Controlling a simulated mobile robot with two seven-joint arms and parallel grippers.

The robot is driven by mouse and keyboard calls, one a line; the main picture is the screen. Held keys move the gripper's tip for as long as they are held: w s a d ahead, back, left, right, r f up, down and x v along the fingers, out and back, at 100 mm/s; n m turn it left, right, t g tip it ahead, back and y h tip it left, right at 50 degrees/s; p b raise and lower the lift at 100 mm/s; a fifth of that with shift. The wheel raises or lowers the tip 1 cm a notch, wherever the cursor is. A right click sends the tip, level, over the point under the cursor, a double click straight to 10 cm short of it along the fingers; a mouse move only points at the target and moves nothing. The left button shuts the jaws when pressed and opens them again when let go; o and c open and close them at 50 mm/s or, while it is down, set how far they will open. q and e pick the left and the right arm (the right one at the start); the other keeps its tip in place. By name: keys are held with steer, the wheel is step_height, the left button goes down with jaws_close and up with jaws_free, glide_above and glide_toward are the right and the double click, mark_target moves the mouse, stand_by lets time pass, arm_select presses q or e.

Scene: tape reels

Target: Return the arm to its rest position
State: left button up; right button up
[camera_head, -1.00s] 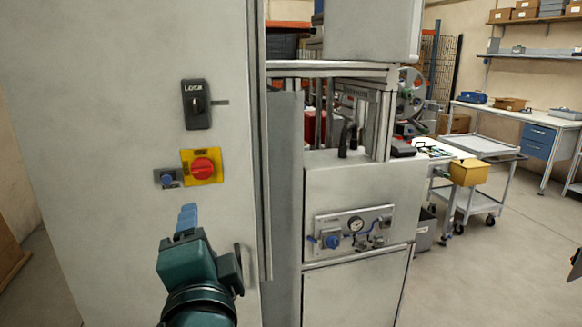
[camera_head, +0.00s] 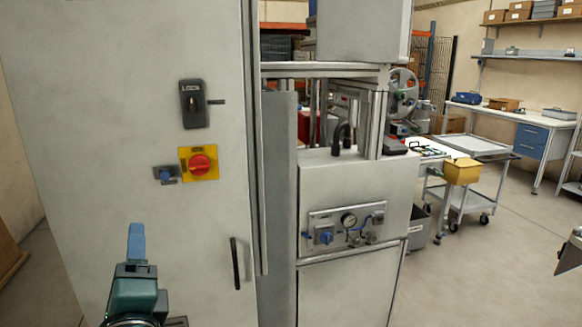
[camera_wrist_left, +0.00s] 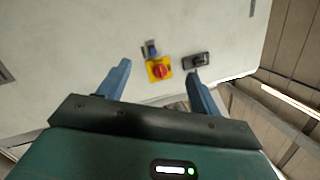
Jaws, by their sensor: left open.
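My left gripper (camera_head: 137,245) is at the bottom left of the head view, in front of the grey cabinet door (camera_head: 110,120) and below its controls. In the left wrist view its two blue fingers (camera_wrist_left: 160,82) stand wide apart with nothing between them. The red knob on a yellow plate (camera_head: 199,163), the small blue knob (camera_head: 165,174) and the black lock switch (camera_head: 194,103) sit on the door, apart from the fingers. A grey piece at the right edge of the head view (camera_head: 570,252) may be part of my right arm; its jaws cannot be made out.
A black vertical door handle (camera_head: 235,263) is to the right of my left gripper. A machine with a gauge panel (camera_head: 345,227) stands beside the cabinet. A trolley (camera_head: 466,198) with a yellow bin (camera_head: 462,171) is farther right. The floor at the lower right is clear.

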arm_select(q)
step_height(320, 180, down, 22)
steer(key=s+d+n+g+h, duration=0.1)
steer(key=g+h, duration=0.4)
steer(key=h, duration=0.2)
steer(key=s+a+f+n+g+h, duration=0.2)
steer(key=s+f+n+g+h, duration=0.25)
steer(key=s+f+n, duration=0.8)
steer(key=d+f+n+t, duration=0.1)
steer(key=d+f, duration=0.1)
steer(key=d, duration=0.7)
steer(key=shift+d+f, duration=0.25)
steer(key=shift+f, duration=0.1)
arm_select(e)
steer(key=shift+s+f, duration=0.1)
steer(key=shift+s, duration=0.1)
arm_select(q)
steer(key=shift+n, duration=0.25)
arm_select(e)
steer(key=shift+s+d+f, duration=0.1)
steer(key=shift+s+f, duration=0.05)
steer(key=shift+s, duration=0.05)
steer(key=shift+w, duration=0.25)
